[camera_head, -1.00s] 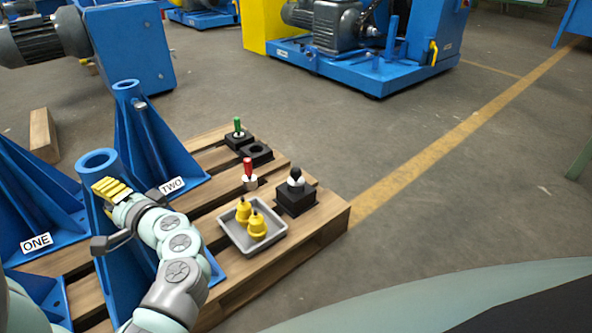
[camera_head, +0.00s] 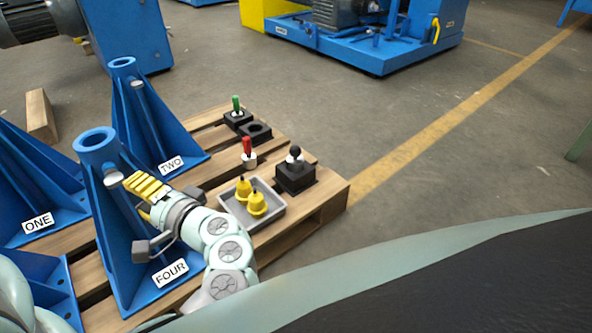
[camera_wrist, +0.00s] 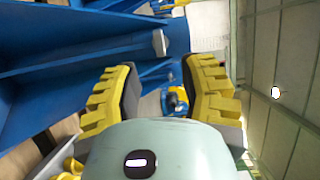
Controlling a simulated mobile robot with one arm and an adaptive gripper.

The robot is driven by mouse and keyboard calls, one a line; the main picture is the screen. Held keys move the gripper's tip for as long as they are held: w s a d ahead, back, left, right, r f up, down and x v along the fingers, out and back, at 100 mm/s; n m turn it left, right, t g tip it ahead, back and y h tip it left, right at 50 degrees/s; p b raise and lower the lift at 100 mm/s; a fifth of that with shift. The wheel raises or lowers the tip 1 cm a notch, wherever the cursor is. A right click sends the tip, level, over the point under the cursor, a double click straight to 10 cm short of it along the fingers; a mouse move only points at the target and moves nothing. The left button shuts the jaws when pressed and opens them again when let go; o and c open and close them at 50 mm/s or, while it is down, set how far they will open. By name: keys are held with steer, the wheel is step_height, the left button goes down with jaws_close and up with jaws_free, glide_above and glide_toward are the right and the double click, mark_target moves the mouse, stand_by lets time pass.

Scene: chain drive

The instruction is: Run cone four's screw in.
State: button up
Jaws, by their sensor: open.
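Cone four is the blue ribbed stand (camera_head: 108,225) with a round open top and a FOUR label (camera_head: 170,273) at its foot, front left in the head view. Its screw shows as a small grey head (camera_head: 113,179) on the cone's side below the top ring. My gripper (camera_head: 147,190) is open and empty, just right of cone four, its yellow fingers pointing up-left toward the screw head. In the wrist view my gripper (camera_wrist: 160,95) has its two yellow fingers spread apart. A grey screw head (camera_wrist: 160,42) shows beyond them against blue metal, apart from both fingers.
Cone two (camera_head: 140,115) stands behind, cone one (camera_head: 35,185) at left. On the pallet (camera_head: 316,208), a grey tray (camera_head: 275,222) holds two yellow parts; black blocks (camera_head: 296,178) and red- and green-topped pieces stand behind it. Open floor lies to the right.

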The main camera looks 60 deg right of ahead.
steer(key=shift+s+d, duration=0.2)
steer(key=shift+s, duration=0.85)
